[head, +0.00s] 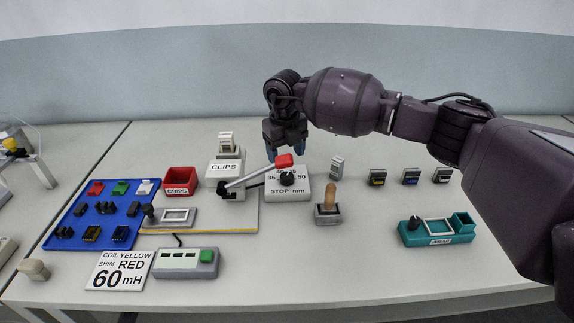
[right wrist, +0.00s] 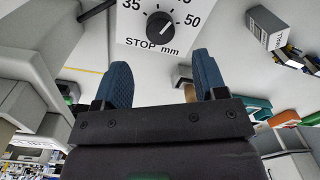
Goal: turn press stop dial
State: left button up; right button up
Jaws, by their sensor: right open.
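The press stop dial is a black knob (head: 287,180) on a white box (head: 289,196) marked "STOP mm", with numbers including 35 and 50. The knob also shows in the right wrist view (right wrist: 160,24), at the top; its exact setting is hard to read. The press (head: 233,190) stands left of the box, and its lever with a red handle (head: 284,160) reaches over the back of the dial in the head view. My right gripper (head: 285,150) is above and behind the dial, apart from it. Its blue fingers (right wrist: 162,75) are spread and empty. My left gripper is not in view.
A wooden-handled tool (head: 328,206) in a grey stand is right of the dial box. A blue tray (head: 88,232) of parts, a red chips bin (head: 180,181) and a card reading "60 mH" (head: 119,271) lie left. A teal fixture (head: 437,231) is at right. The front middle is clear.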

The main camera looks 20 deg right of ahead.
jog(key=shift+r, duration=1.7)
